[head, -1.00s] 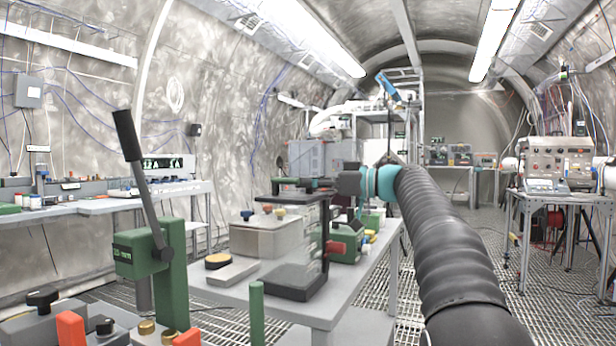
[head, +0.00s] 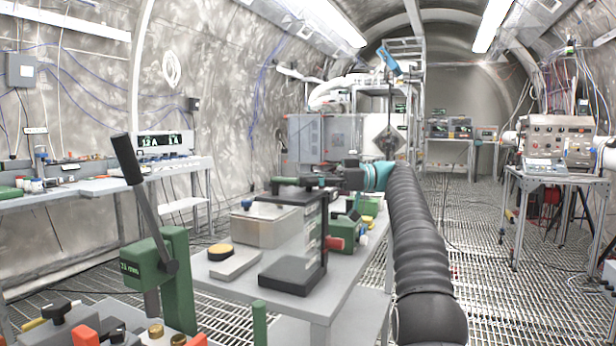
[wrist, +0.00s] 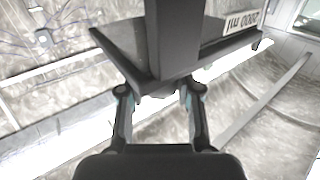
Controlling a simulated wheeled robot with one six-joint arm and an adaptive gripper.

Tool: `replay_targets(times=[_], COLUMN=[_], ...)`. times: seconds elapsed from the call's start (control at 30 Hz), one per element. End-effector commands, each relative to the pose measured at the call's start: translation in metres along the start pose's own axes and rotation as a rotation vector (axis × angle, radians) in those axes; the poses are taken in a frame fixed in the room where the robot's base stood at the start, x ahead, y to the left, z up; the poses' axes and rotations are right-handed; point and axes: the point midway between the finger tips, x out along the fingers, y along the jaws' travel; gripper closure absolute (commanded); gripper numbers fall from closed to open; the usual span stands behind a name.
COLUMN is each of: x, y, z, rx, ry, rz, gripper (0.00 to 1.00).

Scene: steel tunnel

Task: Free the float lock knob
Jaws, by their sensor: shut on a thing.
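In the wrist view, my gripper (wrist: 155,92) has a finger on either side of the underside of a dark grey part (wrist: 178,45). The contact itself is mostly hidden behind that part. A white label reading upside down sits on its right. In the head view, my gripper (head: 318,183) is small and sideways at the top of a dark upright stand (head: 290,272) with a flat base on the bench. I cannot pick out the float lock knob for certain in either view.
A grey bench (head: 348,292) carries a grey box (head: 265,226), a yellow-topped puck (head: 219,251) and a green-and-red device (head: 348,232). A green lever press (head: 178,275) stands at the front left. Open grating floor (head: 480,265) lies to the right.

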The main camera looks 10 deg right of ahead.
Motion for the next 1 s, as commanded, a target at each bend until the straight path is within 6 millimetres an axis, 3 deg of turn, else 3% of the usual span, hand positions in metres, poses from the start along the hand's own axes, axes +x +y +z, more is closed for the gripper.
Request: replay_targets(times=[0.77, 0.8, 0.83, 1.0], x=[-0.0004, -0.0004, -0.0004, 0.0001], y=[0.0010, 0.0010, 0.0010, 0.0006], z=[-0.0027, -0.0027, -0.0027, -0.0019], rx=[-0.002, -0.002, -0.002, -0.001], ry=[0.005, 0.005, 0.005, 0.003], rz=[-0.031, -0.031, -0.031, -0.034], gripper=[1.00, 0.59, 0.55, 0.55])
